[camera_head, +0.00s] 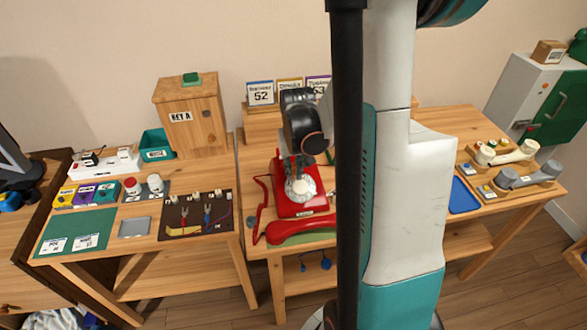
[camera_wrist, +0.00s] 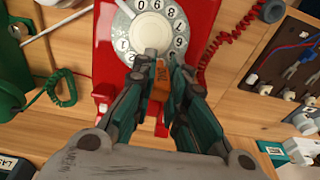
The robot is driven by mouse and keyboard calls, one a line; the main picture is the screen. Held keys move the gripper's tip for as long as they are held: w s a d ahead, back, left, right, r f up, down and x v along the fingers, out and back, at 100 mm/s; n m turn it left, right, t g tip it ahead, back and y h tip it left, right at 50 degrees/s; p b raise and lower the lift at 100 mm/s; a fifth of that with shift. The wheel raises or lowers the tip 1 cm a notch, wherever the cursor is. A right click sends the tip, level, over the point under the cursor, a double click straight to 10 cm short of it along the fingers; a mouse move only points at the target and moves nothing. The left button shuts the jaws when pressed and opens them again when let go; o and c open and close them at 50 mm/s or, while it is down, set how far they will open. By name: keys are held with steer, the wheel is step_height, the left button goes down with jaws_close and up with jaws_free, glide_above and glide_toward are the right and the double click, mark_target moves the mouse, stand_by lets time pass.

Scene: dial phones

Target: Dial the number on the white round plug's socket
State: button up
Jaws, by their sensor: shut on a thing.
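A red rotary phone (camera_head: 313,205) with a white dial stands on the middle table. It also fills the top middle of the wrist view (camera_wrist: 190,75). The dial (camera_wrist: 150,22) shows black digits, partly hidden by my fingers. My gripper (camera_wrist: 158,62) is over the lower edge of the dial, shut on a small orange-brown piece (camera_wrist: 161,78). I cannot tell whether its tips touch the dial. The head view shows my gripper (camera_head: 297,162) above the phone. A white strip (camera_head: 105,164) with plugs is on the left table. Its labels and a white round plug cannot be made out.
The red handset (camera_head: 300,229) lies off the phone in front. A green cord (camera_wrist: 62,88) lies beside the phone in the wrist view. Number cards (camera_head: 261,93) stand behind. My column hides the right of this table.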

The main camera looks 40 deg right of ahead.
steer(key=shift+d, duration=0.2)
steer(key=shift+s+d, duration=0.15)
steer(key=shift+d, duration=0.3)
steer(key=shift+s+d, duration=0.35)
steer(key=shift+d, duration=0.15)
steer(key=shift+s+d, duration=0.4)
steer(key=shift+s, duration=0.05)
stand_by(0.5)
